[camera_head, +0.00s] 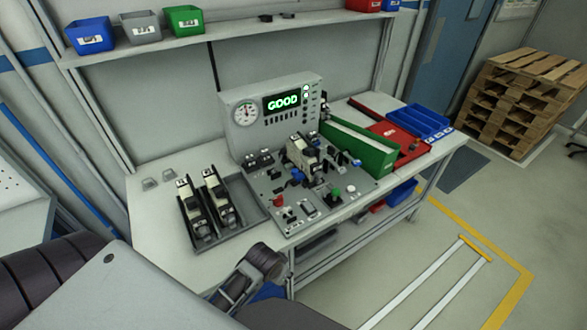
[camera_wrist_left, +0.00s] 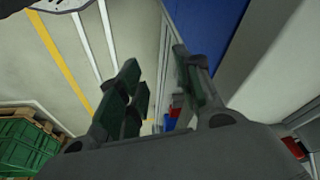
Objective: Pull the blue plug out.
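The grey test station (camera_head: 240,141) stands on the workbench, with a dial and a green "GOOD" display. A black and pale device (camera_head: 302,152) sits on its sloped panel. A small blue piece (camera_head: 297,174) at the device's left side looks like the blue plug; its seating is too small to make out. Another small blue piece (camera_head: 356,162) shows to the right. My left gripper (camera_head: 240,283) is low at the bench's front edge, apart from the panel. In the left wrist view its fingers (camera_wrist_left: 156,75) are apart with nothing between them. My right gripper is not in view.
A grey tray (camera_head: 247,190) with two similar devices lies left of the panel. A green bin (camera_head: 360,148), a red tray (camera_head: 410,146) and blue bins (camera_head: 425,121) stand to the right. A shelf (camera_head: 230,33) with small bins runs above. Wooden pallets (camera_head: 515,100) are at the far right.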

